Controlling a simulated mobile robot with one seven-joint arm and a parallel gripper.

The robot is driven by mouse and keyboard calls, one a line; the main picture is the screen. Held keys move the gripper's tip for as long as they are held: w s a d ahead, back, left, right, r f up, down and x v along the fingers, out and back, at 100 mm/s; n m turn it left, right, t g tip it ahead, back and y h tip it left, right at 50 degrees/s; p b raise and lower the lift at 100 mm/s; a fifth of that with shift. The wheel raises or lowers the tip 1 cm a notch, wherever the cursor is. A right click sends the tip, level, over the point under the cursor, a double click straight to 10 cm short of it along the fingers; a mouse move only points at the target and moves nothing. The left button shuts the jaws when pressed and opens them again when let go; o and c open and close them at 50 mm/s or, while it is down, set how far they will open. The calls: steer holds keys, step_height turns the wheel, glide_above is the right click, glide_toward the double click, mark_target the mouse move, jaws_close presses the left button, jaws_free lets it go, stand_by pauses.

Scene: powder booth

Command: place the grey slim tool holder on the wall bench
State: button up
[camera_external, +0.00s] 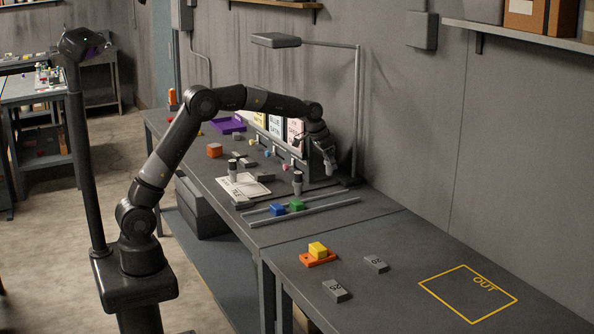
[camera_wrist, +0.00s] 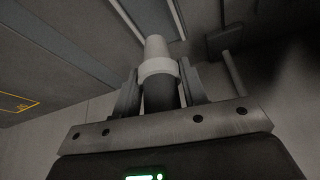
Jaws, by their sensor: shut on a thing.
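My gripper (camera_external: 327,152) is above the far part of the bench, beside the row of colour cards. In the wrist view my gripper (camera_wrist: 160,88) is shut on the grey slim tool holder (camera_wrist: 157,48), with one finger on each side. The holder has a pale grey tapered end, a light collar and a dark body. It shows small below the gripper in the external view (camera_external: 330,166). The wall bench (camera_external: 390,226) runs along the grey wall. I cannot tell which of its two joined sections the name means.
Two upright black-and-pale holders (camera_external: 298,184) (camera_external: 232,171) stand on the bench. A lamp on a post (camera_external: 357,110) rises close to my gripper. Blue and green blocks (camera_external: 287,207) lie between rails. The yellow OUT square (camera_external: 468,293) is empty. Grey blocks (camera_external: 336,291) and a yellow block on orange (camera_external: 318,252) sit nearer.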

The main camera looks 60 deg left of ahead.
steer(key=s+d+m+g+h, duration=0.15)
steer(key=s+d, duration=0.35)
steer(key=d, duration=1.3)
steer(key=s+d+m+t, duration=0.1)
steer(key=s+d+m, duration=0.25)
steer(key=d, duration=1.45)
steer(key=s+d+m+g+h, duration=0.2)
steer(key=s+d+m, duration=0.3)
steer(key=s+d, duration=2.4)
steer(key=shift+t, duration=0.25)
steer(key=shift+w+a+f, duration=0.35)
steer(key=shift+w+f, duration=1.35)
steer(key=shift+f, duration=0.1)
steer(key=shift+w+a+f, duration=0.4)
steer(key=shift+w+f, duration=1.25)
steer(key=shift+f, duration=0.1)
steer(key=shift+w+a+f, duration=0.35)
steer(key=shift+w+f, duration=1.35)
steer(key=shift+f, duration=0.1)
